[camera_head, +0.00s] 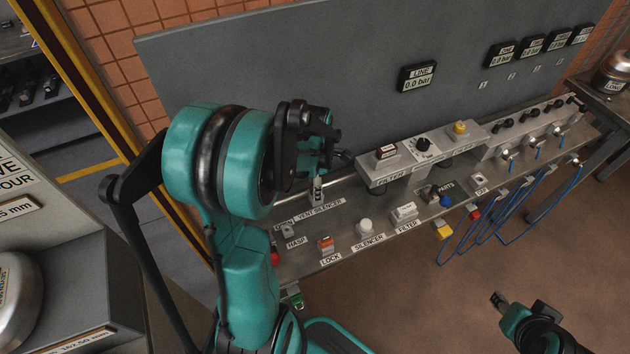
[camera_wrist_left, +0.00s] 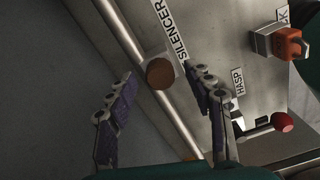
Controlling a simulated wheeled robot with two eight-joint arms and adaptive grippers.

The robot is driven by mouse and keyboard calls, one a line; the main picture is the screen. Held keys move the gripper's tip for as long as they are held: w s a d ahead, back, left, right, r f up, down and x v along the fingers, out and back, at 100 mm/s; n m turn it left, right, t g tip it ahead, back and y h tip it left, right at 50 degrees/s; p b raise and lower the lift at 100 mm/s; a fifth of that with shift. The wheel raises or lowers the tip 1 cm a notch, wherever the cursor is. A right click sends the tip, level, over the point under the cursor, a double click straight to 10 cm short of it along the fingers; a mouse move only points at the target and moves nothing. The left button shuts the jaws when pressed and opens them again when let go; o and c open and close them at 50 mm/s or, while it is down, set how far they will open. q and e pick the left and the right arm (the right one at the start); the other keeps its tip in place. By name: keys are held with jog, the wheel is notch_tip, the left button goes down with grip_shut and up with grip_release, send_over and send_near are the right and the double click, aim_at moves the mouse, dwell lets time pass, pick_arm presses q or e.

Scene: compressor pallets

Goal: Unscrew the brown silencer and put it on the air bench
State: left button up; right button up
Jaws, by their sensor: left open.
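The brown silencer (camera_wrist_left: 160,73) shows its round end in the left wrist view, beside the SILENCER label on the grey air bench (camera_wrist_left: 215,45). In the head view the silencer is hidden behind my left arm. My left gripper (camera_wrist_left: 159,82) is open, with one finger to each side of the silencer in the wrist picture; contact cannot be seen. In the head view my left gripper (camera_head: 328,172) is over the back edge of the bench (camera_head: 345,262), near the VENT SILENCER label. My right gripper (camera_head: 497,299) is low at the bottom right, away from the bench.
A pale part (camera_head: 366,229) stands by the bench's SILENCER label, next to an orange lock (camera_head: 326,244). A red knob (camera_wrist_left: 282,122) is near the HASP label. A filter unit (camera_head: 388,165) stands to the right. Blue hoses (camera_head: 490,225) hang from the front edge.

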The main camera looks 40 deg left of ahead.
pick_arm(q)
jog(key=shift+f, duration=0.15)
grip_shut()
jog(key=shift+n, duration=1.8)
jog(key=shift+d+n, duration=0.1)
jog(key=shift+n, duration=1.7)
